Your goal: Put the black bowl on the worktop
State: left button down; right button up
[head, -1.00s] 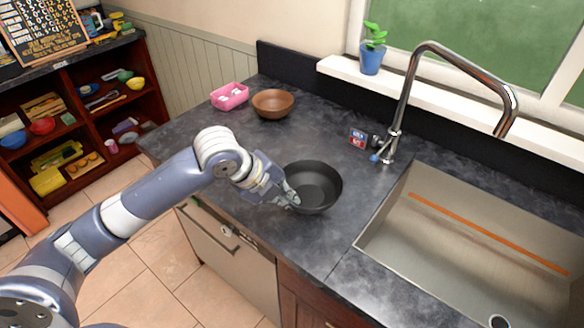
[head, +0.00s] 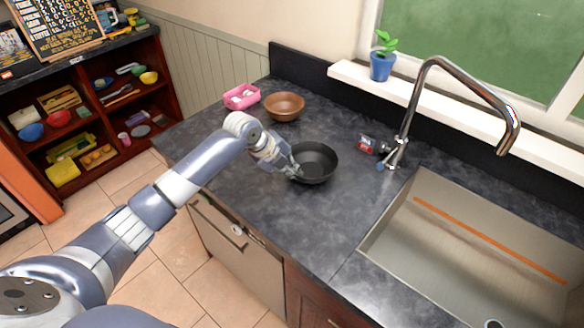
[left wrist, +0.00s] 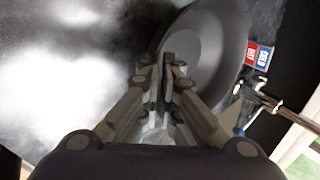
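The black bowl (head: 317,163) is upright at the middle of the dark worktop (head: 280,215), left of the sink. I cannot tell for sure whether its base touches the surface. My left gripper (head: 293,172) is at the bowl's near left rim. In the left wrist view its fingers (left wrist: 168,72) are close together with the rim of the bowl (left wrist: 212,45) between them. The fingers hide part of the rim. My right gripper is not in view.
A brown bowl (head: 284,106) and a pink container (head: 241,97) stand at the back left. The sink (head: 470,250) and tap (head: 410,110) are on the right. The worktop's left and front parts are clear. A blue plant pot (head: 381,66) stands on the sill.

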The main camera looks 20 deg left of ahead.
pick_arm(q)
jog(key=shift+f, duration=0.5)
jog(key=shift+f, duration=0.1)
jog(key=c, duration=1.8)
grip_release()
jog(key=shift+r, duration=0.2)
jog(key=b+v, duration=0.2)
jog(key=v, duration=1)
